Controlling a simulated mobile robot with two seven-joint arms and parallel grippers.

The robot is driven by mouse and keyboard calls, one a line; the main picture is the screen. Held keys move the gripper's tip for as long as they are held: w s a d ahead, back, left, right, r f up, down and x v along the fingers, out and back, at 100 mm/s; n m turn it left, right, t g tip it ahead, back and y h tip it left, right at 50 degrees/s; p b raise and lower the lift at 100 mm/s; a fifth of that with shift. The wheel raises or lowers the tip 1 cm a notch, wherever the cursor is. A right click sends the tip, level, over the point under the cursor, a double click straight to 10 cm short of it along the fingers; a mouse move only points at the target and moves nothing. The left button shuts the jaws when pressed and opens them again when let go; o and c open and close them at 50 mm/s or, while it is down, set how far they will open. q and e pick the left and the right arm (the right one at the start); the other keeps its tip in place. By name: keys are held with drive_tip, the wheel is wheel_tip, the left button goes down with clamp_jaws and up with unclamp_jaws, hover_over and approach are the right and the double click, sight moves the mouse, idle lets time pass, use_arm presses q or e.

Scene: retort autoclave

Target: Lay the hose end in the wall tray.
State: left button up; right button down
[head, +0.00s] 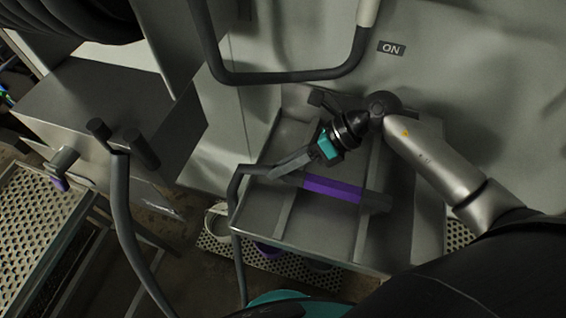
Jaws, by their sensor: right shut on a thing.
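The wall tray (398,240) is a grey metal tray with raised dividers, at the centre right against the pale wall. The hose end (332,188) is a grey bar with a purple band and lies across the view of the tray. Its hose bends down past the tray's left edge. My right gripper (280,170) comes in from the right and is shut on the hose left of the purple band. I cannot tell whether the hose end touches the tray floor. My left gripper is not in view.
A grey box (85,105) with two dark posts is at the left. A perforated rack (45,230) is at the lower left.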

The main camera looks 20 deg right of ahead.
drive_tip(key=c, duration=0.6)
unclamp_jaws()
drive_tip(key=v, duration=1.2)
drive_tip(key=shift+a, duration=0.1)
